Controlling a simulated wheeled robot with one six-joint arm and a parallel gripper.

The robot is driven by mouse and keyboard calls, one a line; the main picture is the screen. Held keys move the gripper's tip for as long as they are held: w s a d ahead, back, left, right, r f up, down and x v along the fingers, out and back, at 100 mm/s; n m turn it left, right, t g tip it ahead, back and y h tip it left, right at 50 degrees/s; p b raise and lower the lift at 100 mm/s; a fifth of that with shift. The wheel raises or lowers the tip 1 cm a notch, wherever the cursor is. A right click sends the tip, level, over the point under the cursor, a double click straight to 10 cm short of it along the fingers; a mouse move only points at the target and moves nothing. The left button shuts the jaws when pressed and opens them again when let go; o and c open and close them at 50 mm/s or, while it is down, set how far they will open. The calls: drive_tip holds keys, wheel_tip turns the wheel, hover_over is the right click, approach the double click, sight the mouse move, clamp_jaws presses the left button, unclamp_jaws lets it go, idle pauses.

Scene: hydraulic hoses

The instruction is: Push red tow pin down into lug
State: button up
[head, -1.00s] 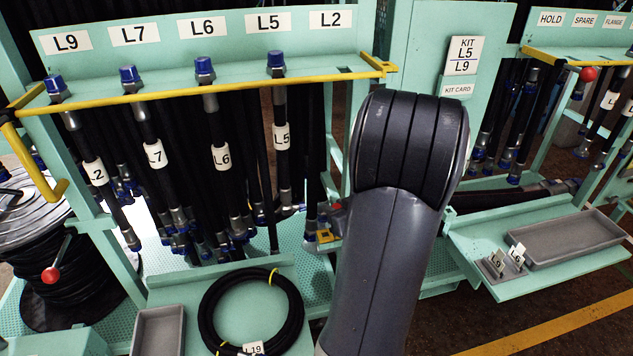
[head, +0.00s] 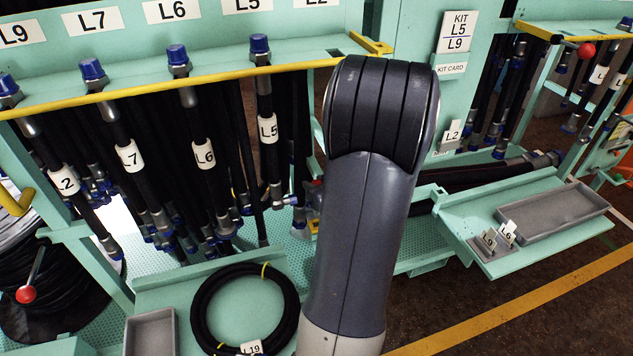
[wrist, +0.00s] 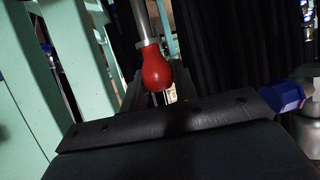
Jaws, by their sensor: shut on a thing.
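The red tow pin shows in the wrist view as a rounded red knob (wrist: 156,70) on a pale metal shaft. My gripper (wrist: 158,88) is shut on the red knob, with its dark fingers on either side, partly hidden behind the dark plate in front. In the head view my arm hides most of the gripper. A small red patch shows just left of the arm there; I cannot tell whether it is the pin. The lug cannot be made out in either view, nor how deep the pin sits.
A hose rack with a yellow rail (head: 200,88) stands left of my arm. A coiled hose (head: 245,310) lies on the shelf below. A blue-capped fitting (wrist: 283,96) is close to the gripper's right. A grey tray (head: 555,212) sits on the right shelf.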

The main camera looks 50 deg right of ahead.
drive_tip(key=shift+f+b, duration=3.85)
drive_tip(key=shift+f, duration=1.4)
drive_tip(key=o, duration=1.1)
drive_tip(key=shift+p+v, duration=1.3)
drive_tip(key=shift+v, duration=4.1)
drive_tip(key=shift+f, duration=0.1)
